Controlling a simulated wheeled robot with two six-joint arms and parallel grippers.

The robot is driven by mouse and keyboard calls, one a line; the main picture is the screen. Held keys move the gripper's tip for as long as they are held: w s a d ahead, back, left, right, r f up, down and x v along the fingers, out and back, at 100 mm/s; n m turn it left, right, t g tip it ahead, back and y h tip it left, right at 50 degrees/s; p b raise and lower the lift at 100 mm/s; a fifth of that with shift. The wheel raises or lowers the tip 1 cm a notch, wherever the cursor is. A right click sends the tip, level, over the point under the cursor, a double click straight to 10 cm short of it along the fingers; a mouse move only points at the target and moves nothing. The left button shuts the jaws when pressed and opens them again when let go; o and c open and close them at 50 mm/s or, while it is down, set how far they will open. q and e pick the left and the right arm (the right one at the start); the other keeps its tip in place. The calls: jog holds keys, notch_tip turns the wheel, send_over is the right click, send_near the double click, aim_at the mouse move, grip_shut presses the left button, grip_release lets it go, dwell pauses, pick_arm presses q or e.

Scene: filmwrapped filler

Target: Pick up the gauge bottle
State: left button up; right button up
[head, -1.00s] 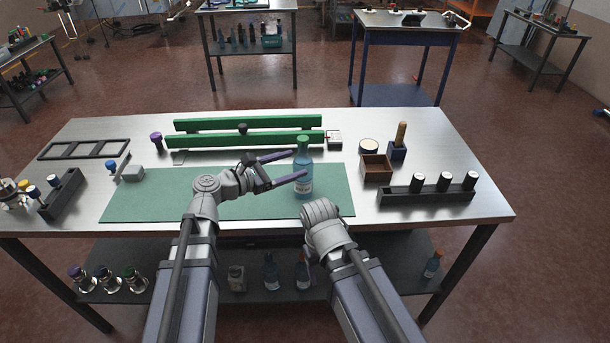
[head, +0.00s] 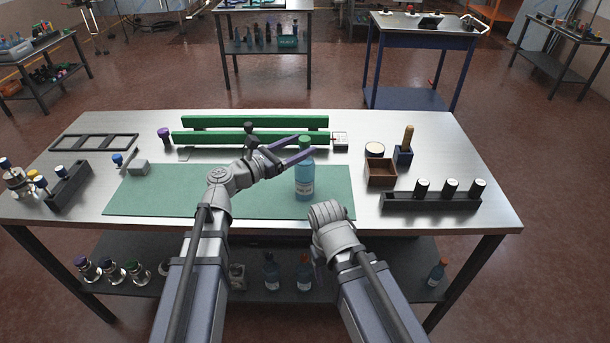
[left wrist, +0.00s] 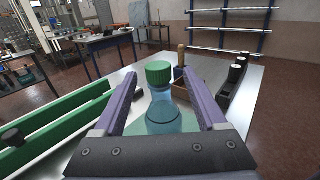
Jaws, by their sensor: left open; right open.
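The gauge bottle (head: 304,183) is blue and clear, with a green cap and a pale label. It stands upright on the green mat (head: 150,192), near the mat's right end. My left gripper (head: 304,147) is open at the height of the bottle's neck and cap. In the left wrist view the bottle (left wrist: 162,112) shows between the two open fingers, with its green cap above them; I see no grip on it. My right gripper (head: 318,250) is low at the table's front edge, apart from the bottle, its fingers mostly hidden by its own wrist.
Green rails (head: 250,137) lie behind the mat. To the right are a brown box (head: 381,173), a blue holder with a wooden-handled tool (head: 404,151) and a black rack (head: 430,202) of vials. More bottles (head: 271,271) stand on the shelf below.

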aim_at(309, 139)
pick_arm(q)
jog(key=shift+r+p+x, duration=0.15)
jog(key=shift+p+x, duration=0.05)
jog(key=shift+x, duration=1.1)
jog(key=shift+r+p+x, duration=0.15)
jog(key=shift+r+x, duration=0.05)
jog(key=shift+x, duration=1.1)
grip_shut()
